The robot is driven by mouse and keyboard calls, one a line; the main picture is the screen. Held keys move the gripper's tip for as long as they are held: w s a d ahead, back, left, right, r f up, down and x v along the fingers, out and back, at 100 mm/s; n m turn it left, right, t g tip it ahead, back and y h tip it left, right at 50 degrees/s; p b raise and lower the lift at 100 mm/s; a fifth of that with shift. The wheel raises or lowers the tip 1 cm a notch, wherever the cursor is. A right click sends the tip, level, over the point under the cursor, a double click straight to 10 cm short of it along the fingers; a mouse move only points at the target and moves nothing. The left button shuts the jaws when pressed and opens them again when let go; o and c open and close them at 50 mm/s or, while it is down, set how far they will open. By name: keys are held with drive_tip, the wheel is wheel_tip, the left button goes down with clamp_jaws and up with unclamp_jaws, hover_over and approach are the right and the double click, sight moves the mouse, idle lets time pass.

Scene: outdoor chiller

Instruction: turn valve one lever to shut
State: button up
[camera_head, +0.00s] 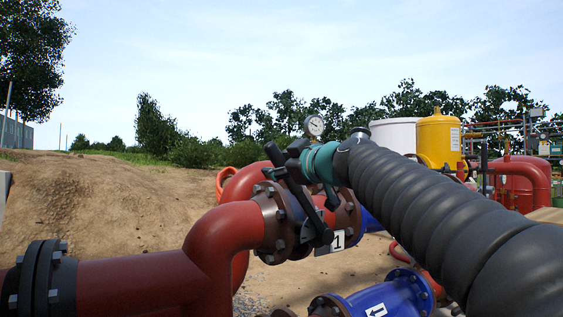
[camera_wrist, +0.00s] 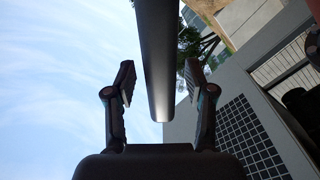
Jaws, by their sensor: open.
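Valve one is between bolted red flanges (camera_head: 272,222) on the red pipe, beside a white "1" label (camera_head: 337,241). Its black lever (camera_head: 287,182) slants from upper left to lower right across the flanges. My gripper (camera_wrist: 157,78) is open, with one finger on each side of a long dark bar (camera_wrist: 156,50), which looks like the lever. Gaps show between the bar and both fingers.
A pressure gauge (camera_head: 314,125) stands just behind my wrist. A blue pipe (camera_head: 385,296) with a white arrow lies low in front. A yellow tank (camera_head: 438,138) and more red piping (camera_head: 522,182) stand at right. Bare dirt (camera_head: 110,205) lies at left.

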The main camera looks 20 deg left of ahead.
clamp_jaws()
drive_tip(key=shift+w, duration=0.1)
drive_tip(key=shift+w+d+r+m, duration=0.35)
drive_tip(key=shift+m, duration=0.05)
drive_tip(key=w+d+r+m+p, duration=0.3)
drive_tip(key=w+d+m, duration=0.3)
drive_tip(key=w, duration=0.3)
drive_tip(key=shift+d+r+m, duration=0.2)
drive_tip(key=shift+d+m, duration=0.1)
drive_tip(key=shift+d, duration=0.55)
unclamp_jaws()
drive_tip(key=shift+w+d, duration=0.15)
